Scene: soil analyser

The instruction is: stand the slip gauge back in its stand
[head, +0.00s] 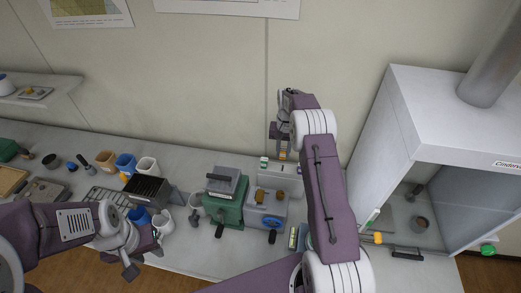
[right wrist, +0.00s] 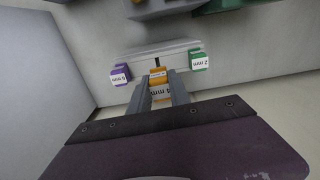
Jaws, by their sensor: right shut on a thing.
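The slip gauge (right wrist: 158,76) is an orange block with a white "4 mm" label. My right gripper (right wrist: 160,91) is shut on it. The pale stand (right wrist: 178,54) lies just beyond the fingertips in the right wrist view. It carries a purple "6 mm" gauge (right wrist: 120,75) at one end and a green "2 mm" gauge (right wrist: 198,60) at the other, with a dark slot between. I cannot tell whether the held gauge touches the stand. In the head view the right gripper (head: 284,152) is at the back of the bench, near the wall. My left gripper (head: 143,254) is at the front left, its jaw gap unclear.
A green machine (head: 225,205) and a grey-blue machine (head: 267,213) stand in front of the stand. Mugs, including a blue one (head: 125,163), and a dark rack box (head: 148,190) are to the left. A grey fume hood (head: 430,115) is at the right.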

